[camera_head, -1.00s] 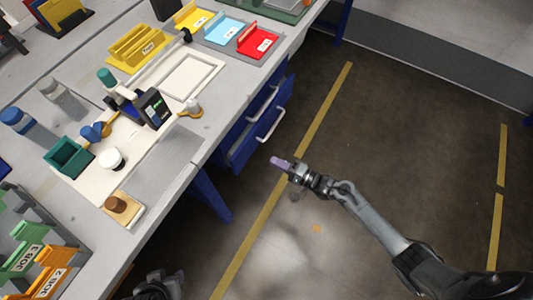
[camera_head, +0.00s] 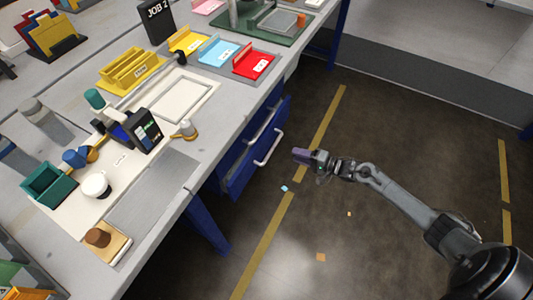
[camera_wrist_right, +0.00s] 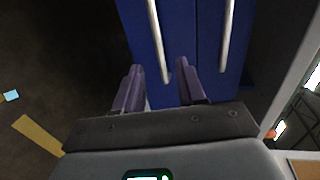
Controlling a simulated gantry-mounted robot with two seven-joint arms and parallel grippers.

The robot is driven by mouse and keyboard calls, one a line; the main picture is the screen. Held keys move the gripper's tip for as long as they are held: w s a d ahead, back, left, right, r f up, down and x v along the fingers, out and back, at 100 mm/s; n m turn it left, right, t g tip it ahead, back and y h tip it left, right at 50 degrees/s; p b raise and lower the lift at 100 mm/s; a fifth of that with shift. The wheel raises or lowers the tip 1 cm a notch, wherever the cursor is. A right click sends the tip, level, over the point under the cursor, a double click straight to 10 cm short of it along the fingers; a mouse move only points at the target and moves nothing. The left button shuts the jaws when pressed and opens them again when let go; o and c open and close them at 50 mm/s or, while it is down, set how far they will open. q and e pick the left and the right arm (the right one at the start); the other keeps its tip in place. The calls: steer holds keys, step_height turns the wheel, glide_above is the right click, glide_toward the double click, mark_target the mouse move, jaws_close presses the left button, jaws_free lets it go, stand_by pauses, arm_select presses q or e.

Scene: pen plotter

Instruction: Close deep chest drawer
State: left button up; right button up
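The blue drawer chest (camera_head: 238,150) is under the workbench. Its lower, deeper drawer (camera_head: 259,165) has a white bar handle and stands out in front of the upper drawer, with a dark gap behind its front. My right gripper (camera_head: 300,155) is out in front of this drawer, to the right of its handle in the head view and apart from it. In the right wrist view, its two purple fingers (camera_wrist_right: 160,88) are spread with nothing between them, pointing at the blue drawer fronts (camera_wrist_right: 185,45). A white handle (camera_wrist_right: 157,42) ends beyond the gap between them. My left gripper is out of view.
The workbench (camera_head: 215,125) above holds a plotter, coloured trays (camera_head: 255,60) and small parts. A blue table leg (camera_head: 207,225) stands left of the chest. Small scraps (camera_head: 320,257) lie on the floor. The floor around my right arm is otherwise clear.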

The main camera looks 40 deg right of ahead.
steer(key=b+x, duration=0.5)
steer(key=x, duration=0.5)
steer(key=shift+a+b, duration=0.3)
steer(key=shift+f, duration=0.15)
steer(key=c, duration=0.5)
jaws_close()
